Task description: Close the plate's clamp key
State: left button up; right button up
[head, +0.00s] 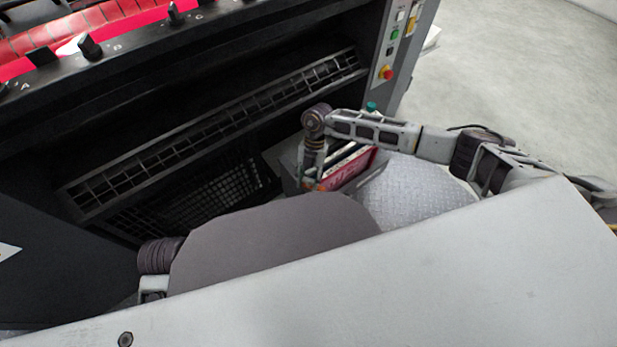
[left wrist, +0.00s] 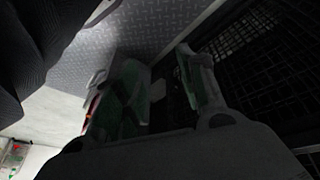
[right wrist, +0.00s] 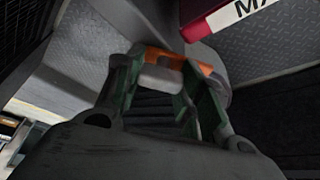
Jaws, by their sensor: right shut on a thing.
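Several black knob-like keys stand on the press's upper black bar in the head view, one near letter B (head: 90,47) and one farther right (head: 173,13). I cannot tell which is the plate's clamp key. My right gripper (head: 312,182) points down in front of the press's lower opening, well below and right of these keys. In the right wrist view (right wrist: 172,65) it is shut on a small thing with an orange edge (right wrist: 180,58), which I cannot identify. My left gripper (left wrist: 160,58) is open and empty in its wrist view; in the head view it is hidden.
Red rollers (head: 75,30) lie behind the bar. Slotted black guards (head: 220,125) cross the press's lower front. Red ink packs (head: 350,172) sit beside my right gripper near a metal tread plate (head: 415,185). A button panel (head: 393,45) stands right; open floor lies beyond.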

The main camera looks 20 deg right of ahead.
jog(key=shift+n+g+h, duration=0.3)
jog(key=shift+n, duration=0.5)
jog(key=n, duration=0.2)
jog(key=shift+n+h+p, duration=0.3)
jog(key=shift+h+p, duration=0.1)
jog(key=shift+n+h, duration=0.6)
jog(key=shift+n, duration=0.6)
jog(key=shift+n+h, duration=0.4)
jog(key=shift+n, duration=0.8)
pick_arm(q)
jog(key=shift+a+f, duration=0.25)
jog(key=shift+a, duration=0.05)
pick_arm(e)
jog(key=shift+n+h, duration=0.4)
jog(key=shift+n, duration=0.6)
jog(key=o, duration=1)
